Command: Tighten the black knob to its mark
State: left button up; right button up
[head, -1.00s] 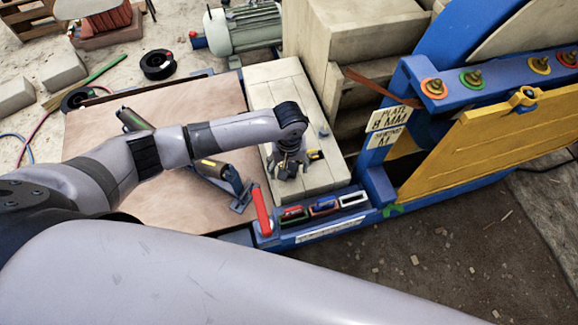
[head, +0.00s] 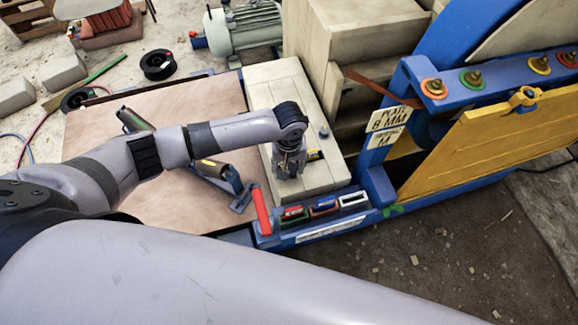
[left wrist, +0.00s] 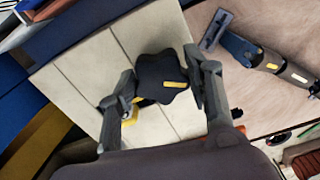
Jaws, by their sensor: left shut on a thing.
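The black knob (left wrist: 162,78) is a lobed dark knob with a short yellow line on its top, seen in the left wrist view on a pale planked block (left wrist: 80,75). My left gripper (left wrist: 165,92) is shut on it, one finger on each side. In the head view my left gripper (head: 290,168) points down over the pale block (head: 330,175) and hides the knob. A yellow and black piece (head: 314,155), perhaps the mark, sits beside the gripper; yellow also shows by a finger in the left wrist view (left wrist: 130,114). The knob's line points away from that yellow.
A red lever (head: 262,212) stands up near the block's front, beside a blue rail with small coloured items (head: 322,207). A tool with a blue part (head: 222,172) lies on the plywood board (head: 90,160). The blue frame and yellow panel (head: 480,140) stand at right.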

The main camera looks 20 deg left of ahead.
pick_arm(q)
jog(key=m+p, duration=0.3)
jog(key=shift+s+a+r, duration=0.1)
jog(key=shift+r, duration=0.1)
jog(key=m+p, duration=0.2)
jog(key=m, duration=0.2)
jog(key=shift+m, duration=0.3)
jog(key=m+p, duration=0.2)
jog(key=m, duration=0.2)
jog(key=shift+a+f, duration=0.1)
jog(key=m, duration=0.6)
jog(key=shift+w+f+p, duration=0.1)
jog(key=shift+w+p, duration=0.1)
jog(key=shift+p, duration=0.1)
jog(key=o, duration=1.1)
jog(key=shift+a, duration=0.1)
jog(key=shift+o, duration=0.2)
